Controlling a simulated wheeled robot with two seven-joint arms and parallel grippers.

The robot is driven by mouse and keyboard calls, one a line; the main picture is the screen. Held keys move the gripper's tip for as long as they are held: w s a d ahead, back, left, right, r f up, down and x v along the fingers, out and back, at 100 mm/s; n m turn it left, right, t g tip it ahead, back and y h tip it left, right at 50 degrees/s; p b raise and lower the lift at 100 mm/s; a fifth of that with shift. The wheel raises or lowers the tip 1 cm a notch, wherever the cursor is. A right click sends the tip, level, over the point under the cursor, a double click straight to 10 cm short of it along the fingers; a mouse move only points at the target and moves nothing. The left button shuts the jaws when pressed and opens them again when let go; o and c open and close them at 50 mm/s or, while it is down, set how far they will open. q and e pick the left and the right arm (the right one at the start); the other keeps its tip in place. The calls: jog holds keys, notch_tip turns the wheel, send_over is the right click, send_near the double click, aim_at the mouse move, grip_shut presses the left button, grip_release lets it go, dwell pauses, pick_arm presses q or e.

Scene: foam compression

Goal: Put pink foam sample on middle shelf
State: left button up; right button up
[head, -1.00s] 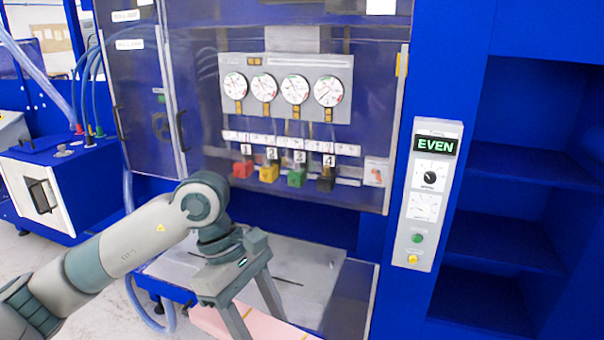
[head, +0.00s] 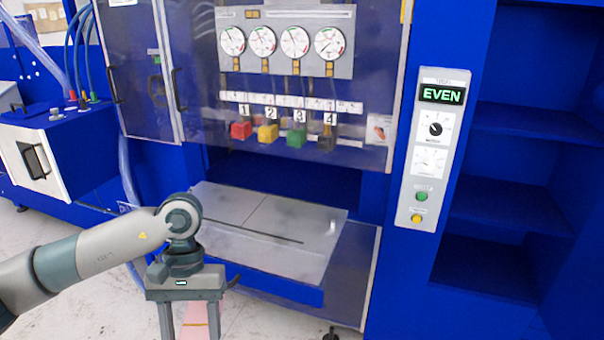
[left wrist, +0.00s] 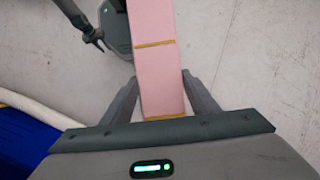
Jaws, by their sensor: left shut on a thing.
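The pink foam sample (left wrist: 155,75) is a long pale pink block with yellow lines across it. In the left wrist view its near end lies between the fingers of my left gripper (left wrist: 160,92), which is shut on it above the floor. In the head view the left gripper (head: 190,325) is at the bottom, pointing down, with part of the foam (head: 197,318) between its fingers; the rest is cut off. The shelf unit at right has a middle shelf (head: 505,208), a dark blue board that looks bare. My right gripper is not in view.
A machine with a grey metal plate (head: 265,225) stands ahead, right of the left gripper. A control panel (head: 433,150) reading EVEN is on the post left of the shelves. A blue cabinet with a white front (head: 45,165) stands at left. Pale floor is free below.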

pick_arm(q)
jog(key=shift+s+a+f+m, duration=0.15)
jog(key=shift+a+f+m, duration=0.25)
dwell(1.3)
jog(key=w+x, duration=0.2)
jog(key=x, duration=1.2)
jog(key=shift+f, duration=0.5)
jog(key=shift+s+a, duration=0.15)
jog(key=shift+s, duration=0.05)
